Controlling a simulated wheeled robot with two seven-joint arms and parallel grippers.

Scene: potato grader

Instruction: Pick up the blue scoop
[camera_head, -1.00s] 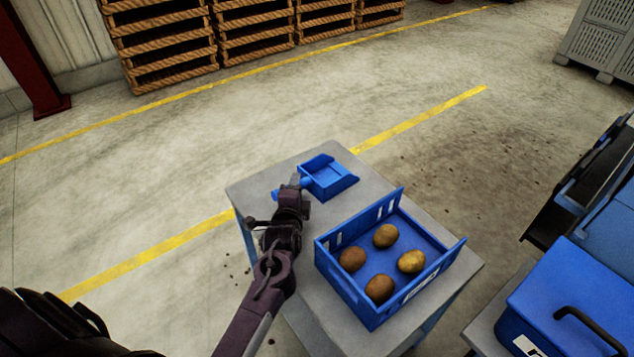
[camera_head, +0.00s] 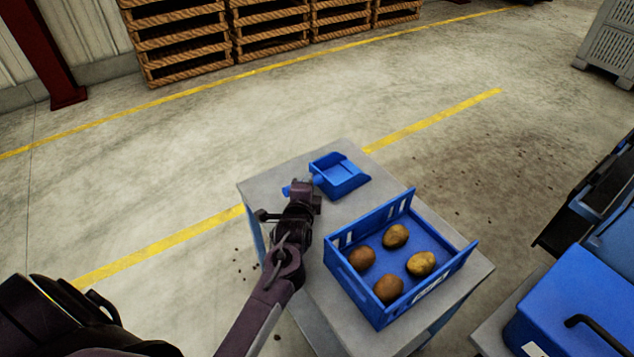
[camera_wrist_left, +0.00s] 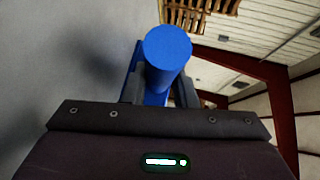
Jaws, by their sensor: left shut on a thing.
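The blue scoop (camera_head: 341,176) is at the far end of the grey table, its open pan facing up and its handle pointing left. My left gripper (camera_head: 303,187) is shut on the scoop's handle. In the left wrist view the round end of the blue handle (camera_wrist_left: 168,50) sits between the two fingers (camera_wrist_left: 160,90), with part of the scoop behind it. I cannot tell whether the pan touches the table or is slightly above it. My right gripper is not in view.
A blue crate (camera_head: 352,285) with several potatoes (camera_head: 396,236) stands on the grey table (camera_head: 262,187), close to my left arm. A blue box with a black handle (camera_head: 567,300) is at the lower right. Wooden pallets (camera_head: 185,45) are far back. The floor beyond the table is clear.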

